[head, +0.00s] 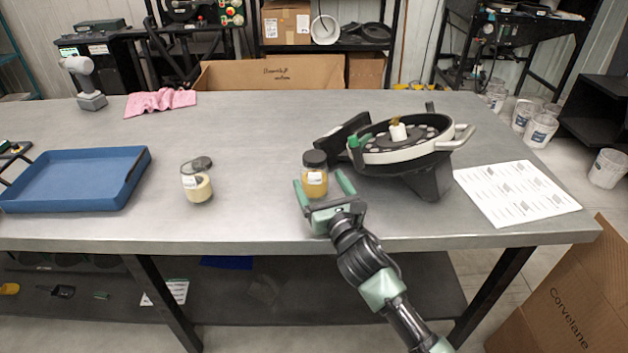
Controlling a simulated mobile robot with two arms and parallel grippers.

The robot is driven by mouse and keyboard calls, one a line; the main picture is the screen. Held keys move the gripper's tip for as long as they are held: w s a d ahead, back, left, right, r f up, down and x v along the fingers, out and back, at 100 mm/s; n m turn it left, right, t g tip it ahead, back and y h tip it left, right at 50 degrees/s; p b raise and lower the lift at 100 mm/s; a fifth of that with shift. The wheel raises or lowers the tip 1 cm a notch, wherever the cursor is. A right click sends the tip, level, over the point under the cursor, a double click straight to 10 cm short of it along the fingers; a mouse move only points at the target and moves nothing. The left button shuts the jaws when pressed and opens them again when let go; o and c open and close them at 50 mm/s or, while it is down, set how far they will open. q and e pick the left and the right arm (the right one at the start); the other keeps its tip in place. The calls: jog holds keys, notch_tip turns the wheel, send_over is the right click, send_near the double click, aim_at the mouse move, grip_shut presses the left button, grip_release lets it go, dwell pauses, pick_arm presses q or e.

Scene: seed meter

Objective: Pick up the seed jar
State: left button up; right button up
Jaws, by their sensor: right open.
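A clear jar with yellow contents, a white label and a black lid (315,176) stands upright on the grey table, left of the seed meter (400,145). My right gripper (321,184) is open, with its green fingers pointing away from me on either side of this jar. I cannot tell whether the fingers touch it. A second clear jar (198,186) with pale contents and a label stands further left; a dark round lid shape shows at its top. Which of the two is the seed jar I cannot tell from the labels. My left gripper is not in view.
A blue tray (72,207) lies at the table's left. A pink cloth (160,101) and a grey handheld device (86,82) are at the back left. A printed white sheet (515,194) lies at the right. The table between the two jars is clear.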

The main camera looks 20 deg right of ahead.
jog(key=shift+w+f, duration=0.1)
jog(key=shift+w, duration=0.4)
jog(key=w, duration=0.4)
jog(key=shift+w+a+f, duration=0.2)
jog(key=shift+w, duration=0.55)
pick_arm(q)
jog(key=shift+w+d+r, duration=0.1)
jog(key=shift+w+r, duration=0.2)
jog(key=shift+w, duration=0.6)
pick_arm(e)
jog(key=shift+s, duration=0.1)
jog(key=shift+c, duration=0.4)
jog(key=c, duration=1.7)
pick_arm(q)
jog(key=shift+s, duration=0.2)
pick_arm(e)
jog(key=shift+r, duration=0.15)
